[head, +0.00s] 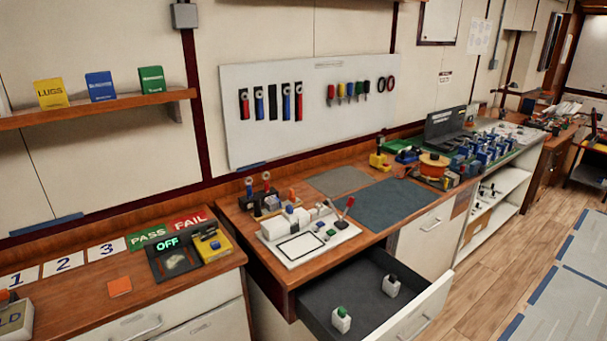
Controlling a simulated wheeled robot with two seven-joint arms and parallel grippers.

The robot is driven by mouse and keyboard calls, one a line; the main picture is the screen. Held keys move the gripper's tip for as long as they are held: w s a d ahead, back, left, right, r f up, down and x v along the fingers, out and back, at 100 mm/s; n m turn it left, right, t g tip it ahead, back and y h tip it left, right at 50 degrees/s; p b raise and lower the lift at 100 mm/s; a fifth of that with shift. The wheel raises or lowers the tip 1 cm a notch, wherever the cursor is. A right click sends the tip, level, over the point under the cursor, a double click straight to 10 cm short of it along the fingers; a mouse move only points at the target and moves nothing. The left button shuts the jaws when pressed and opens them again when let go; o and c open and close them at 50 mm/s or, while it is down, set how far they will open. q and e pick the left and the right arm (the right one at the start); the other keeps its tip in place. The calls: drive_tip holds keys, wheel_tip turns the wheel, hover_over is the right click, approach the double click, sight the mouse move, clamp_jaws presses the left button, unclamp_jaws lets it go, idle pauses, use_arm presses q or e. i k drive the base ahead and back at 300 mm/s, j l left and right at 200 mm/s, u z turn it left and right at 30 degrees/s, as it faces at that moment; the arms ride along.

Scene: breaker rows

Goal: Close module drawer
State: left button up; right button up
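The open drawer (441,298) juts out from under the wooden bench on the right, with a white front and a dark grey inside. Two small white modules stand in it, one with a green top (341,320) near the front left and one with a dark blue top (391,285) farther right. The drawer's handle (416,327) is on its outer face. Neither of my grippers shows in the head view.
A white test fixture (310,240) with a red-tipped lever sits on the bench above the drawer. A grey-blue mat (386,215) lies beside it. A lower counter (190,287) with number cards stands left. Wooden floor (510,260) is clear at right.

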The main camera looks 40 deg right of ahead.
sight(355, 285)
drive_tip(key=z, duration=2.05)
